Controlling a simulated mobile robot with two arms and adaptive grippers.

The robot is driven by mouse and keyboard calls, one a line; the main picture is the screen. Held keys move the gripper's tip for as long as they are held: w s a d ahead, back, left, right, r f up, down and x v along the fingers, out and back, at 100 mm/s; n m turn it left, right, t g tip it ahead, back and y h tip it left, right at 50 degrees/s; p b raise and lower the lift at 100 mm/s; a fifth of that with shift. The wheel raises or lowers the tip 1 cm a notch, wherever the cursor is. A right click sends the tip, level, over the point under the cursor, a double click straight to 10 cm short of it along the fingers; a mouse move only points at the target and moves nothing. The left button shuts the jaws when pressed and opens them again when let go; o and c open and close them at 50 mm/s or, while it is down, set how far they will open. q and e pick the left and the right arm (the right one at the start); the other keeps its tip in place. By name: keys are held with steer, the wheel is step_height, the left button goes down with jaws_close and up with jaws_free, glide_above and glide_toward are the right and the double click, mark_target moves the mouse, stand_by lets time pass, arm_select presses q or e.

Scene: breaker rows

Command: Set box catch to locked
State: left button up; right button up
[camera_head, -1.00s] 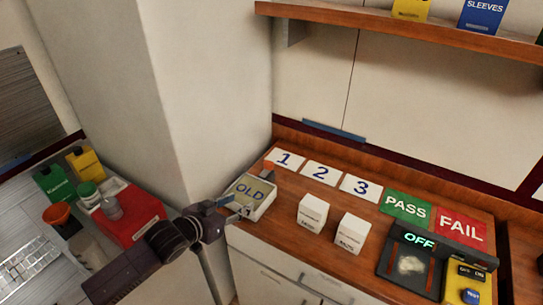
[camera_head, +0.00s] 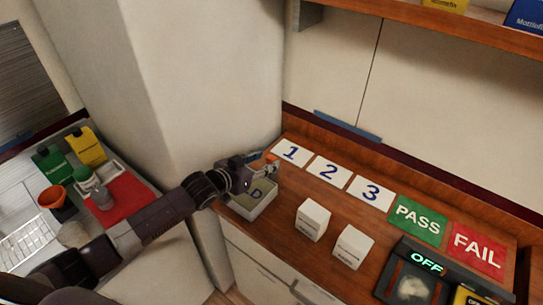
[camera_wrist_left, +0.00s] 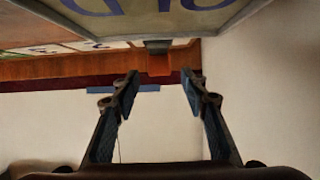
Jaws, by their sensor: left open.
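My left gripper (camera_head: 262,167) reaches over the OLD tray (camera_head: 247,212) at the counter's left back corner. In the left wrist view its two fingers (camera_wrist_left: 160,85) are open and apart, with nothing between them. A small orange block with a grey part (camera_wrist_left: 158,64) shows beyond the fingertips, apart from them. It may be the box catch; its setting cannot be read. A bit of orange also shows at the gripper's tip in the head view (camera_head: 271,160). The gripper hides most of that corner and part of the tray. My right gripper is not in view.
White cards 1, 2 and 3 (camera_head: 329,171) line the counter's back, beside the PASS (camera_head: 418,219) and FAIL (camera_head: 478,248) cards. Two white boxes (camera_head: 312,220) stand in front. A device reading OFF (camera_head: 425,262) is at right. A wall stands close left of the tray.

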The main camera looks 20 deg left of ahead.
mark_target(270, 159)
arm_select(q)
steer(key=x, duration=0.3)
steer(key=shift+w+d+f, duration=0.15)
steer(key=shift+w, duration=0.3)
steer(key=shift+f, duration=0.1)
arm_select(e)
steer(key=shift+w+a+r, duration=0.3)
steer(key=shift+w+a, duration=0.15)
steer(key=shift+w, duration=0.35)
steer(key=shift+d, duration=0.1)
arm_select(q)
steer(key=shift+c, duration=1)
jaws_close()
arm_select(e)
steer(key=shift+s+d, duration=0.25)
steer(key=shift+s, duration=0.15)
